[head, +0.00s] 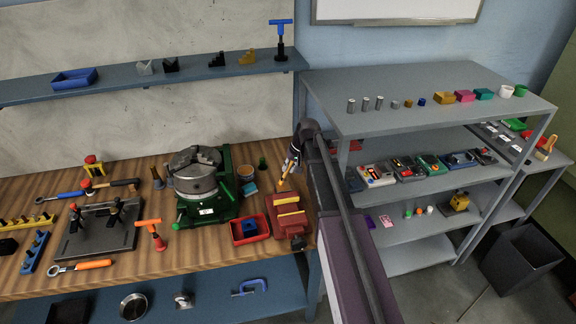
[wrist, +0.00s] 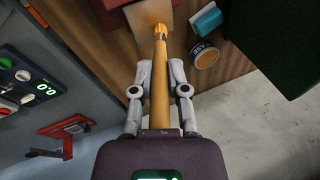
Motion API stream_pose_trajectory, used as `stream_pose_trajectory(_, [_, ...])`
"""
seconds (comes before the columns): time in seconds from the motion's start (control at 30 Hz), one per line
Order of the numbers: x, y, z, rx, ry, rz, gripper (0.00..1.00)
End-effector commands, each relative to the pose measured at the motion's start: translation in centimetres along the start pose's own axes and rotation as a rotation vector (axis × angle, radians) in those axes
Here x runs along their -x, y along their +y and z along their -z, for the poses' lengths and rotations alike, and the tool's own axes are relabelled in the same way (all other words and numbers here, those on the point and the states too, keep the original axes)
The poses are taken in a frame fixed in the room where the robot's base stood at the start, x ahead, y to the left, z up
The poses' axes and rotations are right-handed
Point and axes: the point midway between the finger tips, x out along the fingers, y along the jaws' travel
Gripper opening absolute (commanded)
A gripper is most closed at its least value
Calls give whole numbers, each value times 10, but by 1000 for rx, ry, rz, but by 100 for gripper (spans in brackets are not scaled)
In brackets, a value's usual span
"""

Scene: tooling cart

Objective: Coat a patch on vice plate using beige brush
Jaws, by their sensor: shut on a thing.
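My gripper (wrist: 162,72) is shut on the yellow-tan handle of the brush (wrist: 160,85). The handle runs between the two fingers, and the brush head points away toward the top of the wrist view. A tan plate (wrist: 146,14) lies at that end, with red of the vice beside it. The brush tip overlaps the plate's lower edge in the picture; I cannot tell whether it touches. In the head view my gripper (head: 291,164) is above the red vice (head: 278,228) with yellow bars, at the bench's right end. The plate's surface is too small to judge for coating.
A round tin (wrist: 205,55) and a teal block (wrist: 206,20) stand right of the brush. The green-based rotary chuck (head: 196,176) and a red bin (head: 237,233) are left of the vice. The grey shelf unit (head: 400,112) stands close to my arm's right.

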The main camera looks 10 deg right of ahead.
Motion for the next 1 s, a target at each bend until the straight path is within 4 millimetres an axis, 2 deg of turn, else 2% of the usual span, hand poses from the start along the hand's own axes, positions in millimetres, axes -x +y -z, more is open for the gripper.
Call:
stream_pose_trajectory(0.2, [3, 1, -12, 0, 0, 0, 0])
stream_pose_trajectory(0.7, [4, 2, -15, 0, 0, 0, 0])
stream_pose_trajectory(1.0, [6, 4, -32, 0, 1, 0, 0])
